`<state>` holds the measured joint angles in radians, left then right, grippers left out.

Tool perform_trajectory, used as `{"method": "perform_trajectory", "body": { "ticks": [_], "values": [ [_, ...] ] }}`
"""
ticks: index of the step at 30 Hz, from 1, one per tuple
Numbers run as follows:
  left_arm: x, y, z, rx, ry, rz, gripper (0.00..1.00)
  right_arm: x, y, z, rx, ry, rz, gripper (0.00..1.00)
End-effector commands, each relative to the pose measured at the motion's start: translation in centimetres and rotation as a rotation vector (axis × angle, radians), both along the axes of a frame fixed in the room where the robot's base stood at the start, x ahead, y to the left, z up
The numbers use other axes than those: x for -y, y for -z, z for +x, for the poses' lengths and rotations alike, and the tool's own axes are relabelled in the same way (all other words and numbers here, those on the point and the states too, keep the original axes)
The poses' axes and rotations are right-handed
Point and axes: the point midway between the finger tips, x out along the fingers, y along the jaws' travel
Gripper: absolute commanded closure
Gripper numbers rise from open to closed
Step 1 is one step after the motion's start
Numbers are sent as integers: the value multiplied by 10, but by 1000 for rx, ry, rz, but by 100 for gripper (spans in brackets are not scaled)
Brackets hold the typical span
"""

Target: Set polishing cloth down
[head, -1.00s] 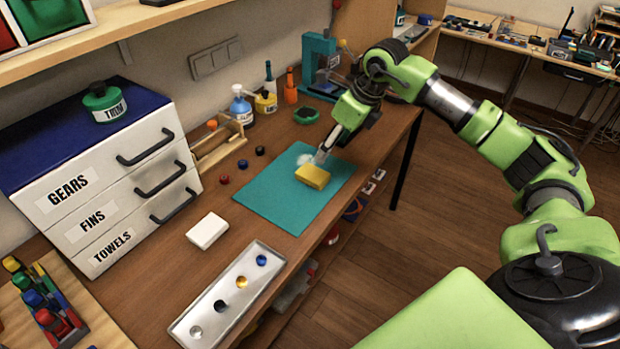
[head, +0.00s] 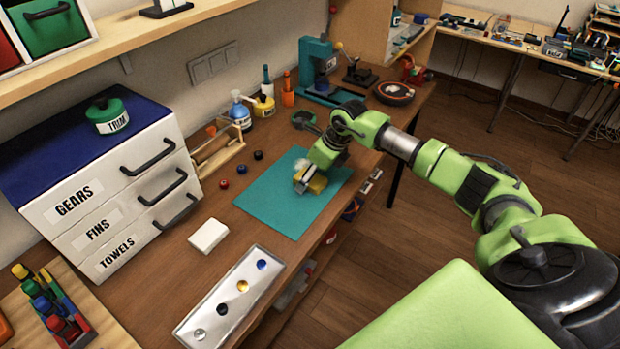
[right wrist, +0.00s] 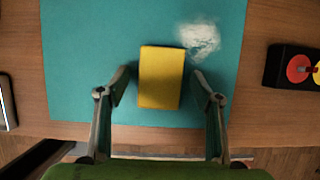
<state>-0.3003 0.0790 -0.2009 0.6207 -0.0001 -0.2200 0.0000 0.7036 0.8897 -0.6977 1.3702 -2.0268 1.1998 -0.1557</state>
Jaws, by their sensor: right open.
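The yellow polishing cloth (right wrist: 161,77), a folded block, lies on the teal mat (head: 262,203); it also shows in the head view (head: 317,184), partly hidden by my right gripper. My right gripper (right wrist: 160,80) is open, with one finger on each side of the cloth and a gap visible on both sides. In the head view my right gripper (head: 304,186) is low over the mat. A whitish powdery patch (right wrist: 199,39) lies on the mat beside the cloth. My left gripper is not in view.
A metal tray (head: 236,285) with several round pieces and a white block (head: 208,235) are left of the mat. Small caps (head: 241,166) and a wooden rack (head: 215,152) stand behind. A teal press (head: 318,68) is at the back.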

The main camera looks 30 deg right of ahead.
Motion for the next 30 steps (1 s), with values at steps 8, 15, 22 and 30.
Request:
{"method": "perform_trajectory", "body": {
  "ticks": [8, 15, 22, 30],
  "values": [
    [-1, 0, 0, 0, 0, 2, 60, 0, 0, 0, 0, 0, -1, 66],
    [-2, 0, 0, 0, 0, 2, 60, 0, 0, 0, 0, 0, -1, 78],
    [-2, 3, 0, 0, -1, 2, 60, 1, -2, 0, 1, 0, 0, 78],
    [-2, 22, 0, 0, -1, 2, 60, 1, -32, -1, 5, 0, -3, 78]
  ]
}}
